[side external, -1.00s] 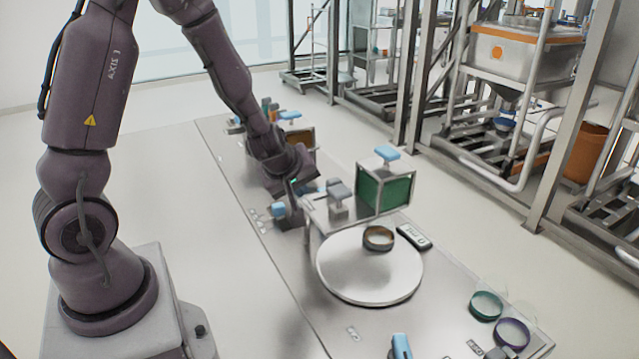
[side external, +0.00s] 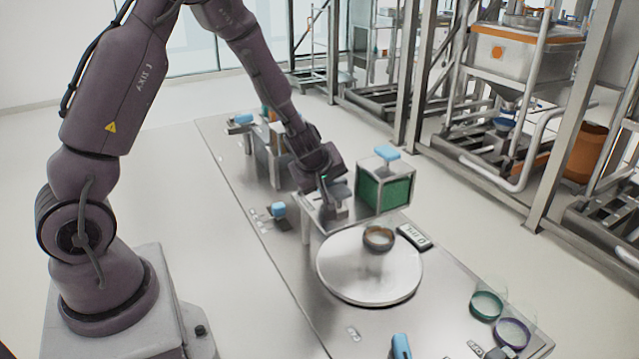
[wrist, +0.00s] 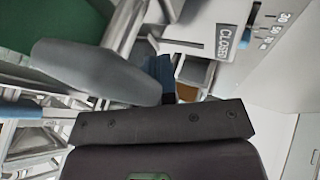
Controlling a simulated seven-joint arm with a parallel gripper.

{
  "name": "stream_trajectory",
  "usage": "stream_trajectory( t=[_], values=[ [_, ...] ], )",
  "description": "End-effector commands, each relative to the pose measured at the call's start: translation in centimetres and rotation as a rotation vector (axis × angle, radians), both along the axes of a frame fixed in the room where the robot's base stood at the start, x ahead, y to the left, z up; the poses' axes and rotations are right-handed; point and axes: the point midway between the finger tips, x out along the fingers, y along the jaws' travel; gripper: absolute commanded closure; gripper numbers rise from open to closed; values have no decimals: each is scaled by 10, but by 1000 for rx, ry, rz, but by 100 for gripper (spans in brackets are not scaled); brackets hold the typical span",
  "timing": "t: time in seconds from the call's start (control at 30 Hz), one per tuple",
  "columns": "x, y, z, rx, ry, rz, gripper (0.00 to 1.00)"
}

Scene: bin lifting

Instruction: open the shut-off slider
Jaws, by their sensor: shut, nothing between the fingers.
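The shut-off slider's grey rounded handle (side external: 341,188) stands on the metal channel left of the green-filled bin (side external: 384,190). In the wrist view the handle (wrist: 95,70) is large and close, and a "CLOSED" label (wrist: 228,42) shows to its right. My gripper (side external: 324,203) is low over the channel, on the left side of the handle. In the wrist view its blue fingertips (wrist: 160,75) are together, just right of the handle's edge. I cannot tell whether they touch it. The slider's lower part is partly hidden by my gripper.
A round white plate (side external: 345,285) with a brown ring dish (side external: 378,238) lies in front of the channel. A small display (side external: 414,236) sits right of it. Green (side external: 487,305) and purple (side external: 512,333) rings lie at the lower right. A blue knob (side external: 278,210) is to the left.

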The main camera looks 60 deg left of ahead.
Motion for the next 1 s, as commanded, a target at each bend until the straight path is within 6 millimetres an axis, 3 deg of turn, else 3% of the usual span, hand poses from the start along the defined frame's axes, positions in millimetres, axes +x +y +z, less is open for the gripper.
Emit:
stream_trajectory(
  t=[0.17, 0.57, 0.77, 1.0],
  values=[
    [16, -1, 1, 1, -3, -5, 100],
    [17, -1, 1, 2, -6, -7, 100],
    [3, 0, 1, 1, -3, -3, 100],
    [-28, -2, 3, 2, -2, -3, 100]
  ],
)
